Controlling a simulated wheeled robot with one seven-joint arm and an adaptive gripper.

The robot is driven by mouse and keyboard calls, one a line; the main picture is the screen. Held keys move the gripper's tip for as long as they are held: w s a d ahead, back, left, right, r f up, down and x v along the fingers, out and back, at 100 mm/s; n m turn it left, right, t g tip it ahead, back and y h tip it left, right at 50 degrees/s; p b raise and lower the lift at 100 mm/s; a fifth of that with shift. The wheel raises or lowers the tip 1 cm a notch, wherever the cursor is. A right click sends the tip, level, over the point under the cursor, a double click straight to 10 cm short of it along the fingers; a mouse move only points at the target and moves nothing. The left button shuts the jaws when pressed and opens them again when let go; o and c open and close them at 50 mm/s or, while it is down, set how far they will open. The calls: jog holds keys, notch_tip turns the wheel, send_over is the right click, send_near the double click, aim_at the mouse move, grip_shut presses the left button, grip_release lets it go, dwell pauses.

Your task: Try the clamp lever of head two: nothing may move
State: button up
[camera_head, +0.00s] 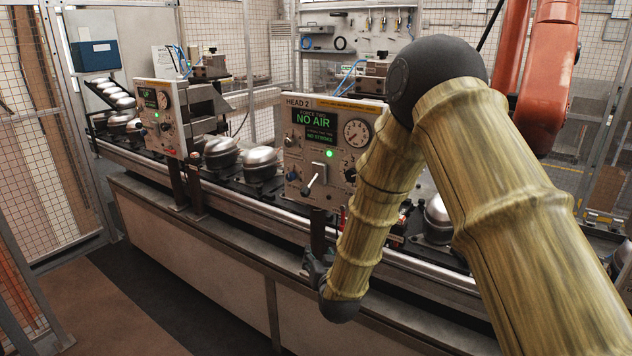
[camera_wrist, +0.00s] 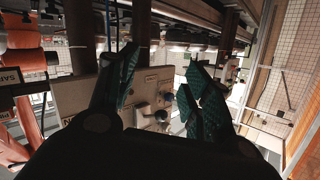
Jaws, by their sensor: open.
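The head two panel (camera_head: 298,150) is a pale plate labelled HEAD 2, standing upright above the rail. Its dark screen (camera_head: 315,127) reads NO AIR in green, with smaller text around it. A lever (camera_head: 313,180) with a pale shaft and dark ends sits tilted low on the panel. A green lamp (camera_head: 329,154) is lit above it. My gripper (camera_head: 316,262) is below the panel, partly hidden by my arm, and apart from the lever. In the wrist view, my open gripper (camera_wrist: 165,85) has empty, green-padded fingers with the panel (camera_wrist: 75,98) beyond. I cannot single out the lever there.
A similar panel (camera_head: 161,118) stands further left. Rounded metal compressors (camera_head: 220,152) sit along the line between them. The conveyor rail (camera_head: 240,203) runs below the panels. An orange robot arm (camera_head: 547,75) stands behind at right. Mesh fencing (camera_head: 60,160) closes the left side.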

aim_at(306, 193)
jog(key=w+a+r+t+p, duration=0.1)
jog(key=w+r, duration=0.1)
jog(key=r, duration=0.5)
jog(key=w+a+r+t, duration=0.1)
jog(key=w+r+t, duration=0.1)
jog(key=r, duration=0.4)
jog(key=shift+m, duration=0.3)
jog(key=w+p, duration=0.1)
jog(key=w, duration=0.2)
jog(key=w+p, duration=0.2)
jog(key=w, duration=0.2)
jog(key=w+a+p, duration=0.1)
jog(key=w, duration=0.3)
jog(key=shift+a, duration=0.1)
jog(key=c, duration=1)
jog(key=shift+r, duration=0.1)
grip_shut()
